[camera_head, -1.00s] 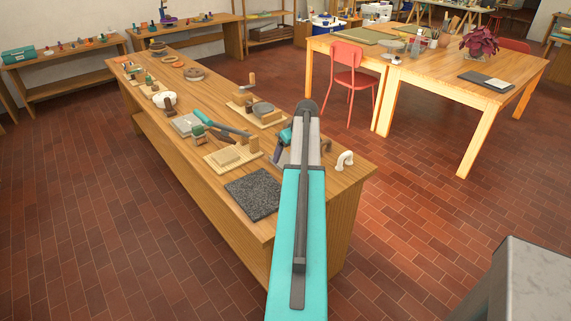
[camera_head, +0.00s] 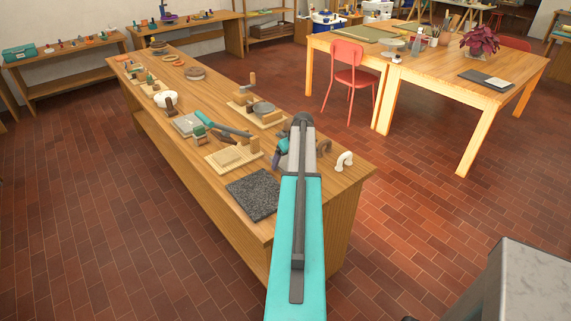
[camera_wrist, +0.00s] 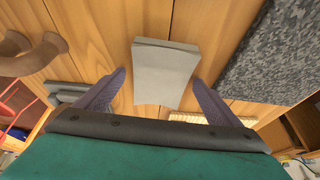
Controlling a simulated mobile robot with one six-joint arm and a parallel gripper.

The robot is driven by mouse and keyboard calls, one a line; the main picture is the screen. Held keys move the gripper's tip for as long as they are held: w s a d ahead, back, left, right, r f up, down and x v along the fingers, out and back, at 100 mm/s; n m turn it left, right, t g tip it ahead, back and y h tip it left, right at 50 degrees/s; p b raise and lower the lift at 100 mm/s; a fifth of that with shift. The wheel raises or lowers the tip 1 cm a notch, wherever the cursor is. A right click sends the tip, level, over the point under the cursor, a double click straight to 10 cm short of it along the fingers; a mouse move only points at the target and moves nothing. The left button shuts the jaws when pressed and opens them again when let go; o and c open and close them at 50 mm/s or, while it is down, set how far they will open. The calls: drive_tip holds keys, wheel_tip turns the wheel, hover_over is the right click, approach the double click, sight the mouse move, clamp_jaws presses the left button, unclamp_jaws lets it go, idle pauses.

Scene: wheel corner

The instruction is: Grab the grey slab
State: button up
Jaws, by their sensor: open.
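The grey slab (camera_wrist: 165,75) is a light grey, flat-sided block over the wooden bench top in the wrist view. My gripper (camera_wrist: 160,82) is open, with one purple finger on each side of the slab's near part. Small gaps show between the fingers and the slab, and it is not held. How far the fingertips are above the bench is hard to tell. In the head view my arm hides this slab, and only part of my gripper (camera_head: 281,150) shows, low over the bench's near end.
A dark speckled slab (camera_head: 253,194) lies at the bench's (camera_head: 333,230) near left edge; it is right of the grey slab in the wrist view. A brown hooked piece (camera_wrist: 35,50) stands on the other side.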

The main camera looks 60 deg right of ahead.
idle(0.3)
drive_tip(key=c, duration=1.4)
drive_tip(key=shift+w, duration=0.1)
drive_tip(key=shift+r, duration=0.1)
drive_tip(key=shift+r+b, duration=1.45)
drive_tip(key=shift+r, duration=3.45)
